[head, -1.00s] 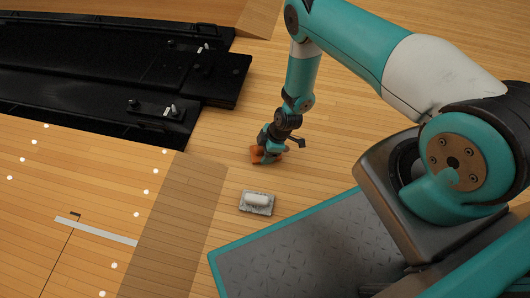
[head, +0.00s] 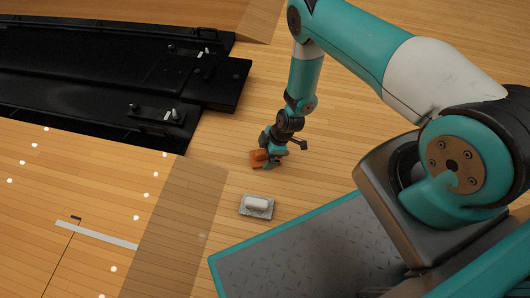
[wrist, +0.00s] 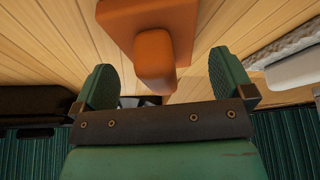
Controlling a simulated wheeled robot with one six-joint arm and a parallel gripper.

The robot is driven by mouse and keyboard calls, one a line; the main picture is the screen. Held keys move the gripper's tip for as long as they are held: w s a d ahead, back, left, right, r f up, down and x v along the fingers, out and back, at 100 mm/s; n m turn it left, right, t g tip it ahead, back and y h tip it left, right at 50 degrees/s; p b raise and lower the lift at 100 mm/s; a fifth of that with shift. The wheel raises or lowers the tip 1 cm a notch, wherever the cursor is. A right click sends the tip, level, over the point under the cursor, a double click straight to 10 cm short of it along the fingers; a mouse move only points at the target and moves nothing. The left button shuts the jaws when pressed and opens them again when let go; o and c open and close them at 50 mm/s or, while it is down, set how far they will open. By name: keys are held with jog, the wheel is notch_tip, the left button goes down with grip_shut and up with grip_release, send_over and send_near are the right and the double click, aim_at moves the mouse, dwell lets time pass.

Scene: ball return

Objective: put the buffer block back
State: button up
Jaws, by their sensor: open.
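An orange-brown block with a raised rounded grip, which I take for the buffer block (head: 257,159), lies on the wooden floor just left of my gripper (head: 272,163). In the wrist view, the block (wrist: 125,18) is at top centre, and its grip (wrist: 154,60) points down between the two green fingers. My gripper (wrist: 162,68) is open, with a finger standing apart on each side of the grip. I cannot tell how deep the grip sits between the fingers. The block's far part is cut off by the wrist view's edge.
A grey pad with a white handle (head: 257,203) lies on the floor nearby; part of it shows at right in the wrist view (wrist: 292,66). The black lane machinery (head: 110,75) fills the upper left. My base is at lower right.

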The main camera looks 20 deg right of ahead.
jog(key=w+p+v, duration=0.1)
jog(key=p+v, duration=0.4)
jog(key=v, duration=0.5)
jog(key=w+a+r+m, duration=0.1)
jog(key=a+r+m, duration=0.15)
jog(key=r, duration=1.15)
jog(key=w+a+r+m, duration=0.1)
jog(key=a+r, duration=0.3)
jog(key=r, duration=1)
jog(key=s+a+r+m, duration=0.1)
jog(key=s+r, duration=0.3)
jog(key=r, duration=0.3)
jog(key=s+a+r+m, duration=0.1)
jog(key=s+a+r, duration=0.15)
jog(key=r, duration=0.45)
jog(key=s+d+r+m, duration=0.1)
jog(key=s+r, duration=0.3)
jog(key=s, duration=0.3)
jog(key=s+r+m+g, duration=0.1)
jog(key=s+r+m, duration=0.1)
jog(key=s+r, duration=0.2)
jog(key=s, duration=0.3)
jog(key=shift+d, duration=0.4)
jog(key=shift+s+r, duration=0.1)
jog(key=shift+r, duration=0.05)
